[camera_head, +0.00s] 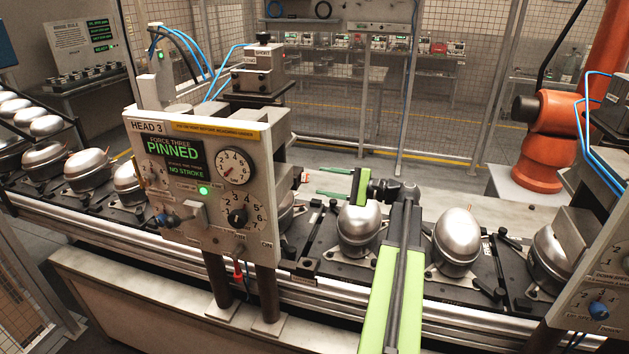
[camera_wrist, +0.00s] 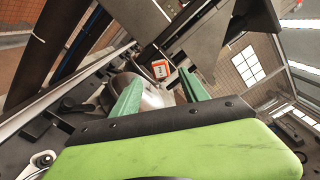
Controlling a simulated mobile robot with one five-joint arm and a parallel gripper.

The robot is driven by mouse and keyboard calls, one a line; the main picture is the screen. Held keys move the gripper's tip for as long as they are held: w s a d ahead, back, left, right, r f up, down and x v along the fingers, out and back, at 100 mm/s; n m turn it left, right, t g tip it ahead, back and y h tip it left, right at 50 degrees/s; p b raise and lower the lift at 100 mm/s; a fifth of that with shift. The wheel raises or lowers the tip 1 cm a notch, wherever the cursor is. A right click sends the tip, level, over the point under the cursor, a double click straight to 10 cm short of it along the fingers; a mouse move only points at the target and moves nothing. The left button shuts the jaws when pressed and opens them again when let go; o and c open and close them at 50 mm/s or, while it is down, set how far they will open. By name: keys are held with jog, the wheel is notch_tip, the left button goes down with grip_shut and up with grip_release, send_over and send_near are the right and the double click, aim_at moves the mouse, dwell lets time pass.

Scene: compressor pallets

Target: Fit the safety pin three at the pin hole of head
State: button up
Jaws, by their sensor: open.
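The head (camera_head: 205,185) is a grey panel marked HEAD 3 on two dark posts. Its green display reads FORCE THREE PINNED and NO STROKE, with a green lamp lit below. My gripper (camera_head: 322,181) is right of the panel, its green fingers apart and pointing left. In the wrist view my gripper (camera_wrist: 160,77) is open. A small red-and-white tag (camera_wrist: 160,69) shows between and beyond its fingertips, perhaps on safety pin three. A small red-and-white piece (camera_head: 303,178) shows at the panel's right edge in the head view. I cannot make out the pin hole.
Silver compressors stand on the conveyor, one (camera_head: 358,226) just below my gripper and another (camera_head: 457,240) to its right. A small red piece (camera_head: 238,271) hangs below the panel. An orange robot arm (camera_head: 560,130) stands at the back right. Another panel (camera_head: 600,290) is at the right edge.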

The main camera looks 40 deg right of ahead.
jog(key=v, duration=1.3)
jog(key=shift+a, duration=0.1)
